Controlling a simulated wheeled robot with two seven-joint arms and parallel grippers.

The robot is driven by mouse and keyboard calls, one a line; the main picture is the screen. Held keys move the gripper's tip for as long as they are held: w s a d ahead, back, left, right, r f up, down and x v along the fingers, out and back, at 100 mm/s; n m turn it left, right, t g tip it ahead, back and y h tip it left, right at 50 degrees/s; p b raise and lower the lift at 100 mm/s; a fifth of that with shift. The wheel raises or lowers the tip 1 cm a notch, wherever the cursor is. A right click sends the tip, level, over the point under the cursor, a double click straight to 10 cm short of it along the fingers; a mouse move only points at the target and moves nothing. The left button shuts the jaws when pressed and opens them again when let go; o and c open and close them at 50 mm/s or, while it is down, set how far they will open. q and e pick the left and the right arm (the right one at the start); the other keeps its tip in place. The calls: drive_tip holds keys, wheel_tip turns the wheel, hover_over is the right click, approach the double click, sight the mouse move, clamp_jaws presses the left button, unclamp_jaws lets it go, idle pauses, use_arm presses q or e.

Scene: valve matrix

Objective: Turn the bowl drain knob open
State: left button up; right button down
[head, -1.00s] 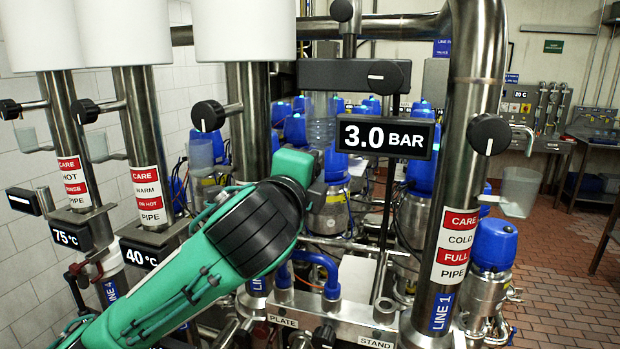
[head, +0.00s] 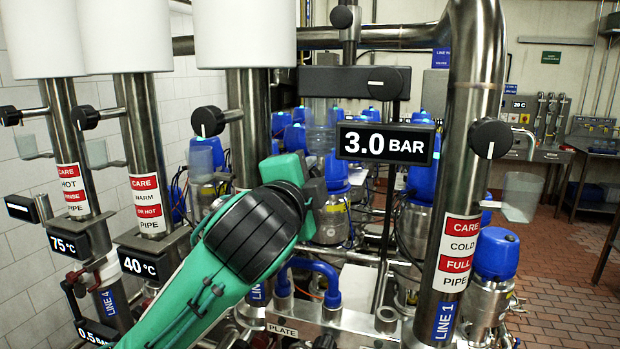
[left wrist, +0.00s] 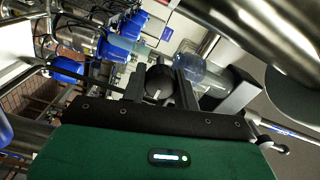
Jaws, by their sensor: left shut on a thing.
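My left gripper (head: 316,192) is in the middle of the head view, at the end of the green arm with a black wrist joint; its fingertips and what they hold are hidden there. In the left wrist view its two dark fingers (left wrist: 160,84) stand on either side of a round black knob (left wrist: 159,80) with a white mark, and are shut on it. No legible label shows whether this is the bowl drain knob, and I cannot tell whether it is open or closed. My right gripper is not in view.
Other black knobs sit on the pipes, at left (head: 207,121) and right (head: 490,138). A "3.0 BAR" display (head: 385,143) hangs right of my gripper. The steel LINE 1 pipe (head: 470,150) stands to the right. Blue-capped steel units (head: 490,262) stand around. Tiled floor is clear far right.

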use_arm(q)
drive_tip(key=o, duration=1)
drive_tip(key=b+v, duration=0.4)
drive_tip(key=v, duration=0.9)
drive_tip(key=shift+s+a, duration=0.2)
drive_tip(key=shift+s, duration=0.15)
